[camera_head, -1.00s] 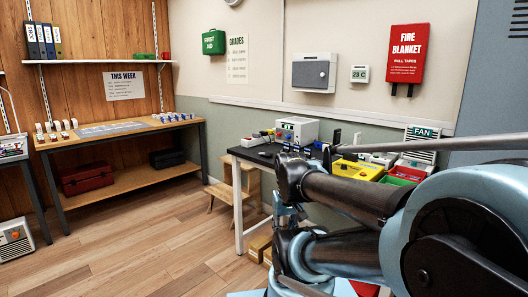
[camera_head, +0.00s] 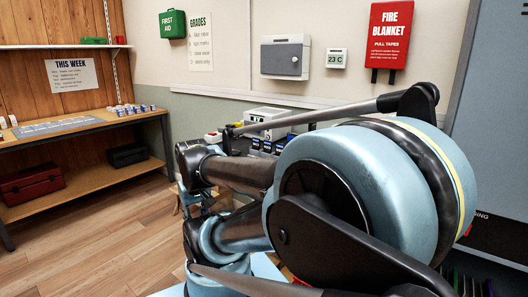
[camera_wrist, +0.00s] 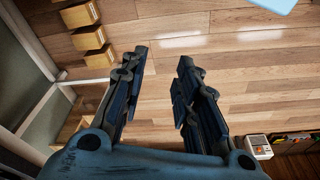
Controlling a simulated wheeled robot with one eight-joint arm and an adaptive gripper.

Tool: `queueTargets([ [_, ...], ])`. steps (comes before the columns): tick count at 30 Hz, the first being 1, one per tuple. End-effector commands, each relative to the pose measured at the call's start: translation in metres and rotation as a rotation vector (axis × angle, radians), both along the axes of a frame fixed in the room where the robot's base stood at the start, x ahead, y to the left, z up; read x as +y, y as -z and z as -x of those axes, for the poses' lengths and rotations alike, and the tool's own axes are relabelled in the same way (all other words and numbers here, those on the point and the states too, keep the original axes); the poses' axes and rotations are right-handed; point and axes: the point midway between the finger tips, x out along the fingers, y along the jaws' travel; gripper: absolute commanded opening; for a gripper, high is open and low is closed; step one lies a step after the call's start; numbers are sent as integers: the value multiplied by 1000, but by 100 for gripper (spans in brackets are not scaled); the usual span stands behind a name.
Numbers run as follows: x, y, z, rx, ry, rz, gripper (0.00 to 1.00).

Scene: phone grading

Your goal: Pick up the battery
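My gripper (camera_wrist: 158,85) is open and empty in the wrist view. Its two dark fingers stand apart over bare wooden floor. In the head view my arm covers the middle and right, and the gripper's fingers cannot be made out there. I cannot make out a battery in either view. Most of the workbench by the wall is hidden behind my arm; a white device (camera_head: 268,121) and some small dark items with blue tops (camera_head: 266,146) show above it.
Cardboard boxes (camera_wrist: 87,38) stand in a row on the floor at upper left of the wrist view. A grey-and-orange unit (camera_wrist: 257,146) is at lower right. A long wooden bench (camera_head: 85,127) stands at left in the head view. The floor (camera_head: 125,228) before it is clear.

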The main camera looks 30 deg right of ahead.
Motion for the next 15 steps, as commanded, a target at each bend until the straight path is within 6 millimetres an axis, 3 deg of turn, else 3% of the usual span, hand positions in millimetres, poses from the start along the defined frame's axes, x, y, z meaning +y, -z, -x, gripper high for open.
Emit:
queueTargets([
  [5, -1, -6, 7, -10, 13, -4, 29],
  [8, -3, -17, 1, -8, 76, -19, 29],
  [11, -6, -37, -15, -1, 204, -52, 29],
  [15, -24, -75, -44, 12, 471, -120, 29],
])
